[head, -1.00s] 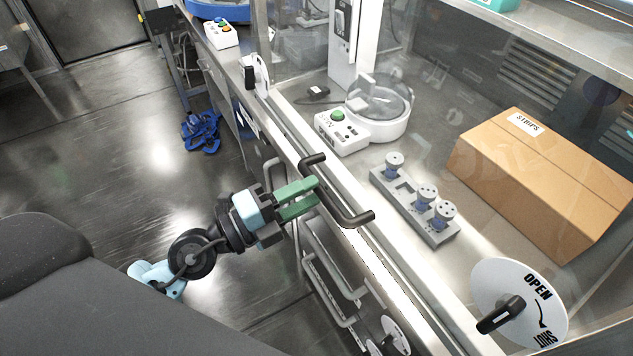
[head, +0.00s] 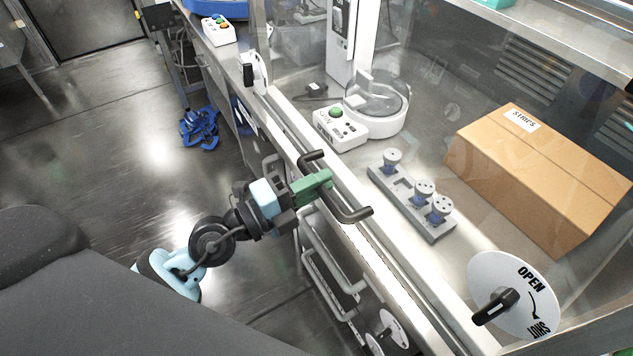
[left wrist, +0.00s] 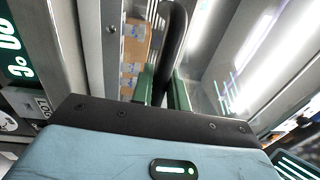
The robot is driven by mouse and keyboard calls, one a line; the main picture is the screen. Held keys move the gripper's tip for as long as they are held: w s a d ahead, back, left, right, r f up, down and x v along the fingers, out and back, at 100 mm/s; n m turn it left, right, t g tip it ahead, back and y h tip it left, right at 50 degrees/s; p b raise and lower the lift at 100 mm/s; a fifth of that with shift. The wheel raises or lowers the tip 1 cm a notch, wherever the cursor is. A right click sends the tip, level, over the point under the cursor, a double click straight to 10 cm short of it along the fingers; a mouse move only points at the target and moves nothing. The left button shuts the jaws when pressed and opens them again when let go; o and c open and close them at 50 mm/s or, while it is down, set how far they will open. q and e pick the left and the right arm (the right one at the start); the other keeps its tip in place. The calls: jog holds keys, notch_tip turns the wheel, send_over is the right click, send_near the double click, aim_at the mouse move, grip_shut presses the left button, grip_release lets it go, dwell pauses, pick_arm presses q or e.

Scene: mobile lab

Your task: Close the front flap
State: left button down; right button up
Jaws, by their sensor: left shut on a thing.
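The front flap looks like a clear panel with a pale metal edge rail (head: 392,263) along the front of the cabinet. A black bar handle (head: 352,214) is fixed to this rail. My left gripper (head: 318,184) has green fingers and is shut on the handle, near its upper end. In the left wrist view the dark handle (left wrist: 176,45) runs between the two green fingers (left wrist: 162,88). A white dial marked OPEN and SHUT (head: 512,285), with a black lever, stands at the lower right; a second dial (head: 259,72) shows edge-on at the upper left.
Behind the panel are a cardboard box (head: 540,175), a grey rack with several capped vials (head: 408,200) and a white device with a round lid (head: 350,125). Below the handle are metal rails (head: 335,275). Blue straps (head: 199,128) lie on the floor; the floor around them is clear.

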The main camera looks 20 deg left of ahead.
aim_at(342, 176)
pick_arm(q)
jog(key=w+d+b, duration=0.1)
jog(key=w+f+b, duration=0.1)
jog(key=b, duration=0.1)
jog(key=shift+w+d+f+t+h, duration=0.1)
jog(key=shift+d+t+h, duration=0.25)
jog(key=shift+t+h, duration=0.05)
jog(key=shift+w+d, duration=0.25)
jog(key=shift+w, duration=0.05)
jog(key=shift+w+b, duration=0.15)
jog(key=shift+b, duration=0.25)
jog(key=shift+r, duration=0.25)
pick_arm(e)
jog(key=shift+s+a+f, duration=0.1)
jog(key=shift+f, duration=1.5)
pick_arm(q)
jog(key=c, duration=1.7)
grip_release()
jog(key=shift+d, duration=0.1)
jog(key=shift+o, duration=1.3)
jog(key=shift+w+d+f, duration=0.1)
jog(key=shift+w+d, duration=0.05)
jog(key=shift+w, duration=0.05)
jog(key=shift+s, duration=0.1)
pick_arm(e)
jog(key=shift+s+f, duration=0.1)
